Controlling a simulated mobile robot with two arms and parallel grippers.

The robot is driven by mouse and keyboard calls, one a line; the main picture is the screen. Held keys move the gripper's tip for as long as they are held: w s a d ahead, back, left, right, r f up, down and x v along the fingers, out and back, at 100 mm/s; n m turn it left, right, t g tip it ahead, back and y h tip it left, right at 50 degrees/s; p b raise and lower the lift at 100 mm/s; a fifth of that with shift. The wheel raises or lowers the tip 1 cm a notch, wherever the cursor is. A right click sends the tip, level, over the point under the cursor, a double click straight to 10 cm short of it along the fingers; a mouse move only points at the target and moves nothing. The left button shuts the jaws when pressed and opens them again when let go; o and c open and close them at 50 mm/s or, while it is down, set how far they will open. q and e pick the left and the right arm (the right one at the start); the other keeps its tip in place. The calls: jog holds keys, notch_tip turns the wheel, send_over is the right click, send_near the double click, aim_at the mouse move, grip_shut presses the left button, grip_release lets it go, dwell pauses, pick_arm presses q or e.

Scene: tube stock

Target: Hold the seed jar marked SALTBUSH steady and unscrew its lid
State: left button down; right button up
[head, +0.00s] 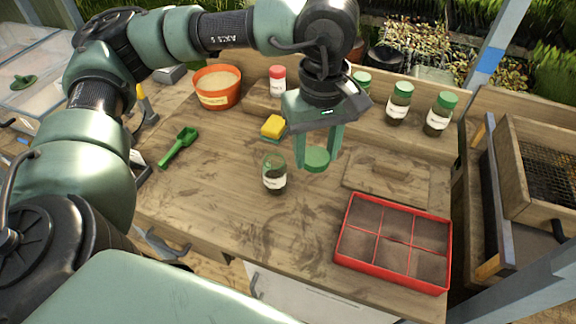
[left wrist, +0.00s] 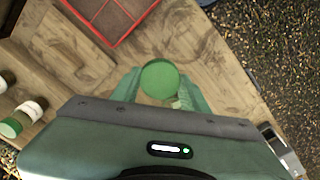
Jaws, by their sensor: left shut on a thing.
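A glass jar (head: 274,180) with a white label and dark contents stands upright on the bench, its top open with no lid on it. The label is too small to read, so I cannot confirm SALTBUSH. My left gripper (head: 317,156) is shut on a green lid (head: 316,159), held in the air to the right of the jar and apart from it. In the left wrist view the green lid (left wrist: 160,79) sits between the fingertips and hides most of what lies beneath. My right gripper is not in view.
Green-lidded jars (head: 399,103) and a red-lidded shaker (head: 278,81) stand at the back. A red divided tray (head: 343,252) is at front right. A yellow sponge (head: 273,126), green scoop (head: 179,147) and orange pot (head: 218,99) lie left. Bench around the jar is clear.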

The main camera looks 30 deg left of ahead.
pick_arm(q)
jog(key=n, duration=0.1)
jog(key=w+n, duration=0.1)
jog(key=n, duration=0.2)
jog(key=shift+w+a+f, duration=0.1)
jog(key=shift+w, duration=0.2)
jog(key=n, duration=0.3)
jog(key=shift+w+f, duration=0.1)
jog(key=shift+w, duration=0.2)
jog(key=n, duration=0.5)
jog(key=n+p, duration=0.2)
jog(key=n, duration=1.5)
send_over(306, 201)
notch_tip(306, 201, down, 17)
jog(key=shift+f, duration=0.1)
notch_tip(306, 201, down, 4)
jog(key=shift+s+f+p, duration=0.1)
jog(key=shift+p, duration=0.45)
jog(key=shift+f, duration=0.1)
jog(key=shift+f, duration=0.1)
